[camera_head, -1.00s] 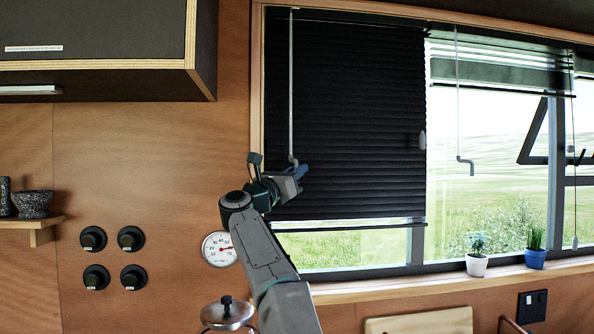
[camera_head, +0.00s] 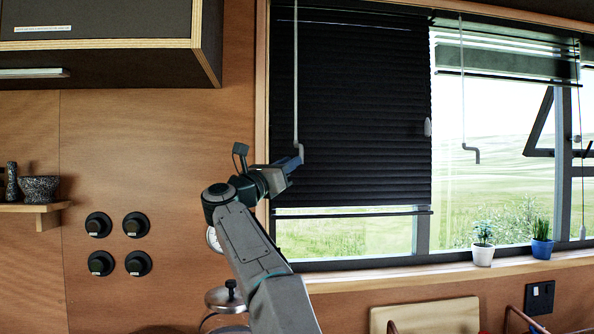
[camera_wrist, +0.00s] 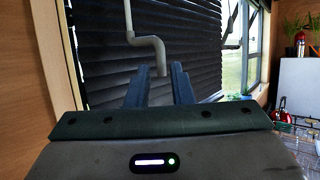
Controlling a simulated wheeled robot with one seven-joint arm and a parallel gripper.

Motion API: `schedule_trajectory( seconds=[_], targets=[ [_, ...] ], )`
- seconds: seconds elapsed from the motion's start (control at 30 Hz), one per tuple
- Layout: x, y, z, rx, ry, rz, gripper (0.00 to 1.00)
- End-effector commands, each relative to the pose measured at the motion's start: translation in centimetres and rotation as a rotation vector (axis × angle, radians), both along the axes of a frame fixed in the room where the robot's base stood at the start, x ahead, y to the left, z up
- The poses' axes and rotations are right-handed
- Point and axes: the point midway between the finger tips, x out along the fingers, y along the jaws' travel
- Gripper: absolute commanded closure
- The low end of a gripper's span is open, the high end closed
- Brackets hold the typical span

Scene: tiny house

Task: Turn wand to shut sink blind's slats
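The dark blind (camera_head: 360,110) covers the left window pane, and its slats lie close together with no daylight showing between them. Its grey wand (camera_head: 295,70) hangs down the left side and ends in a bent crank handle. My gripper (camera_head: 296,160) is at the lower end of this wand. In the wrist view, my gripper (camera_wrist: 160,78) is open, with its two fingers apart. The wand's crank (camera_wrist: 155,45) hangs in front of the blind (camera_wrist: 205,60), its lower tip appearing between the fingertips. I cannot tell whether they touch.
A second wand (camera_head: 463,90) hangs by a raised blind (camera_head: 500,50) on the right. Two potted plants, in a white pot (camera_head: 482,256) and a blue pot (camera_head: 541,248), stand on the sill (camera_head: 400,273). A cabinet (camera_head: 110,60) overhangs at upper left.

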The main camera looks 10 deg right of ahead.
Motion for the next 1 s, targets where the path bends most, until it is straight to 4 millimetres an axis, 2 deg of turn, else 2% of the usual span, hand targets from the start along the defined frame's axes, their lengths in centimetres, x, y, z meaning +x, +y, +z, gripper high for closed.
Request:
schedule_trajectory(
  seconds=[0.03,0.4,0.6,1.0],
  targets=[
    [-0.7,0.8,-1.0,-0.001,0.000,0.004,0.80],
    [-4.6,5.0,-3.0,-0.001,-0.002,0.003,0.80],
    [-5.2,5.7,-3.2,-0.001,-0.002,0.001,0.80],
    [-5.2,5.7,-3.1,0.000,-0.001,0.001,0.80]
  ],
)
